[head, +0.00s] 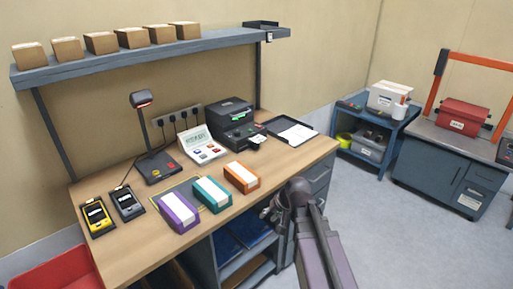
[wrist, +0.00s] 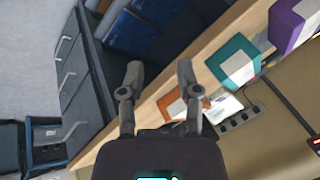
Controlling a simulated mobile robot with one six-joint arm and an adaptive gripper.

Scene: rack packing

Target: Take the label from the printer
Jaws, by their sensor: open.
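The printer (head: 230,118) is a dark box at the back of the wooden desk in the head view. A small white label (head: 257,140) sticks out at its front right. My gripper (head: 268,213) is at the desk's front edge, right of the orange box and well short of the printer. In the wrist view my gripper (wrist: 160,76) has its two fingers apart with nothing between them. I cannot make out the printer or label in the wrist view, where the gripper body covers part of the desk.
Orange (head: 241,177), teal (head: 212,194) and purple (head: 178,212) boxes with white tops stand along the desk front. A shelf (head: 150,58) with several cartons hangs above.

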